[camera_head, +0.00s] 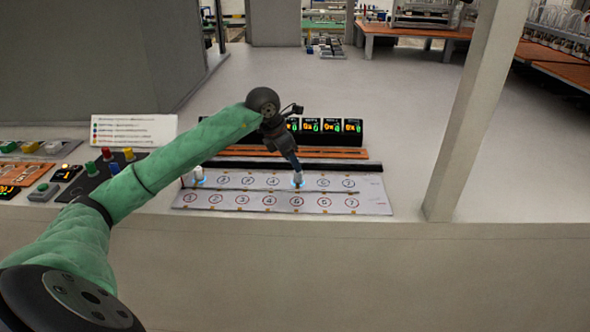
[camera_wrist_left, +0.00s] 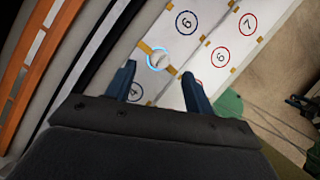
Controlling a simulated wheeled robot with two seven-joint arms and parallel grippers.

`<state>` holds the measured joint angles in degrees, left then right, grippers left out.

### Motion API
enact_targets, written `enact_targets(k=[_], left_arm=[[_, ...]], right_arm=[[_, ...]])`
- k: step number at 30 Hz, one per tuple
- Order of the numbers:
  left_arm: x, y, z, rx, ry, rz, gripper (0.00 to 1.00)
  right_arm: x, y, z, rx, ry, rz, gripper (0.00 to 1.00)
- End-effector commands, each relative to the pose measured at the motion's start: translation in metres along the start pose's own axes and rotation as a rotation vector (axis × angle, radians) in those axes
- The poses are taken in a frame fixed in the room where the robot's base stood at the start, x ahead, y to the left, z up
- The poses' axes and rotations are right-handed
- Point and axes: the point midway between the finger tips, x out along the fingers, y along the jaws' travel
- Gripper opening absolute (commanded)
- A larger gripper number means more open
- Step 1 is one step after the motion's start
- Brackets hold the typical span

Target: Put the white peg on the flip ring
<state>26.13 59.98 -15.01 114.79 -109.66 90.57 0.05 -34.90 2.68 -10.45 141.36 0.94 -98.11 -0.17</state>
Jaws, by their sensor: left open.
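A white peg (camera_head: 198,173) stands upright at the left end of the board's upper row, with a blue glow at its foot. My left gripper (camera_head: 296,170) points down over another blue-glowing ring (camera_head: 298,184) in the same row, right of the peg. In the left wrist view the glowing ring (camera_wrist_left: 159,60) lies just beyond the open fingers (camera_wrist_left: 157,80), next to a blue 6. It has a pale middle; I cannot tell whether anything stands in it. I see nothing held between the fingers. My right gripper is not in view.
The white board (camera_head: 375,205) has two rows of numbered circles. A dark rack (camera_head: 80,188) with several coloured pegs stands at the left. Lit displays (camera_head: 335,131) and an orange strip (camera_head: 345,154) lie behind the board. A pale post (camera_head: 470,110) rises at the right.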

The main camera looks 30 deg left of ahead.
Motion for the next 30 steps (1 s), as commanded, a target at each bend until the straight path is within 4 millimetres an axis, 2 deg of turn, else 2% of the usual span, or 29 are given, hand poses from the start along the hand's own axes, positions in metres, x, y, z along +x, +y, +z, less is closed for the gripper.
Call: enact_targets(k=[3, 12, 18, 30], left_arm=[[-0.017, 0.001, 0.000, 0.000, -0.002, 0.003, 0.53], [-0.051, 0.000, 0.000, 0.000, -0.001, 0.001, 0.53], [-0.058, 0.000, 0.000, 0.000, 0.000, -0.001, 0.53], [-0.058, 0.000, 0.000, -0.001, 0.000, -0.001, 0.53]], right_arm=[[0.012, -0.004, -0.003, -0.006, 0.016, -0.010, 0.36], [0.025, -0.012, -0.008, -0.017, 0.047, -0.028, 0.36], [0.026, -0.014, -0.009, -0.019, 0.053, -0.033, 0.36], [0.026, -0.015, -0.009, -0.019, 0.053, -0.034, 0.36]])
